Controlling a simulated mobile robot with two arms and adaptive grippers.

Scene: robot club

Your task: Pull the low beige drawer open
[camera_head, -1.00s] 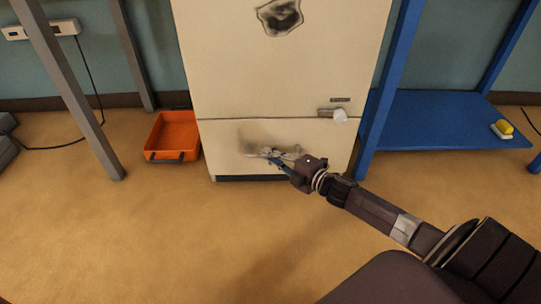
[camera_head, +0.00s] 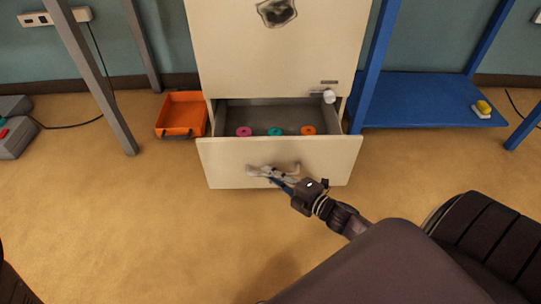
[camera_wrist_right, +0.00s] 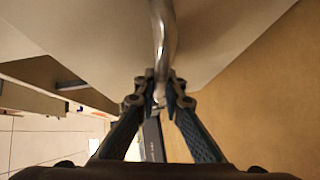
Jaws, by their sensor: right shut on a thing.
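The low beige drawer (camera_head: 225,165) stands pulled out from the beige cabinet (camera_head: 275,55), its grey inside showing from above. A pink ring (camera_head: 244,132), a teal ring (camera_head: 275,132) and an orange ring (camera_head: 308,130) lie in it near the front. My right gripper (camera_head: 274,178) is at the handle (camera_head: 290,168) on the drawer front. In the right wrist view the gripper's fingers (camera_wrist_right: 160,95) are closed around the metal bar handle (camera_wrist_right: 163,40). My left gripper is not in view.
An orange bin (camera_head: 182,114) stands on the floor left of the cabinet. A blue shelf (camera_head: 420,100) with a yellow and white item (camera_head: 482,108) is at the right. Grey table legs (camera_head: 95,80) stand at the left. The floor before the drawer is clear.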

